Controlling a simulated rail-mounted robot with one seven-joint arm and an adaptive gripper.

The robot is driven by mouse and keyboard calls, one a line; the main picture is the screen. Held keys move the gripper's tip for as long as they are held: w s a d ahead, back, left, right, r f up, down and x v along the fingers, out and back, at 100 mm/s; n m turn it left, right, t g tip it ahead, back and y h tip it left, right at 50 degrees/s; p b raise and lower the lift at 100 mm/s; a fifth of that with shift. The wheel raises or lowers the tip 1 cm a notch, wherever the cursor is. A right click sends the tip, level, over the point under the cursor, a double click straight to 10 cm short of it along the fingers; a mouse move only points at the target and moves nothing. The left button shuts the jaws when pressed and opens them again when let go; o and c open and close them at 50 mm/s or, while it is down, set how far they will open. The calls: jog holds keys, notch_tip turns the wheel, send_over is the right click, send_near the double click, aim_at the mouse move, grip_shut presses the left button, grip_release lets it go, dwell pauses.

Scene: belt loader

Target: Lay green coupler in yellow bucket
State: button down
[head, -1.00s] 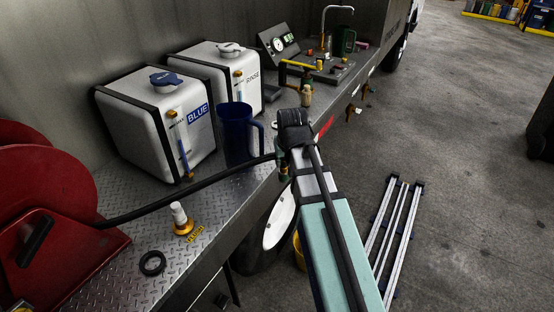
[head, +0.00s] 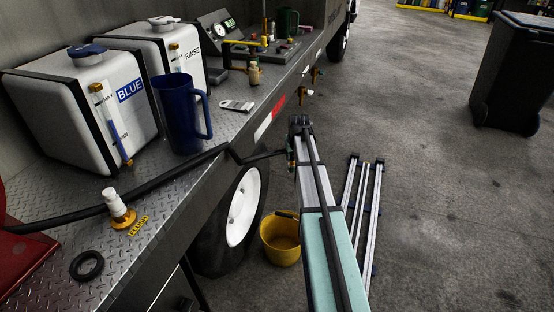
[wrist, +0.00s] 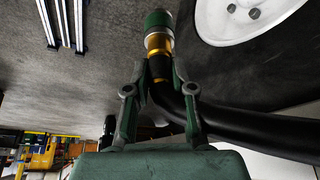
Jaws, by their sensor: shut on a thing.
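The green coupler (wrist: 158,20), with a brass collar, is on the end of a thick black hose (wrist: 235,127). In the wrist view my gripper (wrist: 158,72) is shut on the coupler's hose end, with a finger on each side. In the head view my gripper (head: 291,156) is small and partly hidden by my arm, out past the truck deck's edge. The yellow bucket (head: 283,256) stands upright on the floor by the wheel, below and left of my gripper. Its open top shows, and my arm covers its right side slightly.
The hose runs back over the truck deck (head: 180,203) past a blue jug (head: 178,125), a brass fitting (head: 118,207) and a black ring (head: 87,266). The white wheel (head: 243,207) is beside the bucket. A folded ladder (head: 368,215) lies on the floor to the right.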

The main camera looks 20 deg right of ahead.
jog(key=w+d+f+n+b, duration=0.1)
jog(key=w+d+f+b, duration=0.1)
jog(key=w+d+f, duration=0.45)
jog(key=w+d+f+b, duration=0.2)
jog(key=w+d+f, duration=0.1)
jog(key=d+f, duration=0.55)
jog(key=w+d+f+n+b, duration=0.1)
jog(key=w+d+f+b, duration=0.2)
jog(key=w+d+f, duration=0.4)
jog(key=s+a+b, duration=0.3)
jog(key=s+a, duration=0.8)
jog(key=a, duration=0.4)
jog(key=s+a+b, duration=0.2)
jog(key=s+a, duration=0.9)
jog(key=a, duration=0.4)
notch_tip(320, 180, down, 23)
jog(key=b, duration=0.9)
jog(key=shift+w+d+y, duration=0.25)
jog(key=shift+y, duration=0.15)
jog(key=c, duration=0.9)
grip_release()
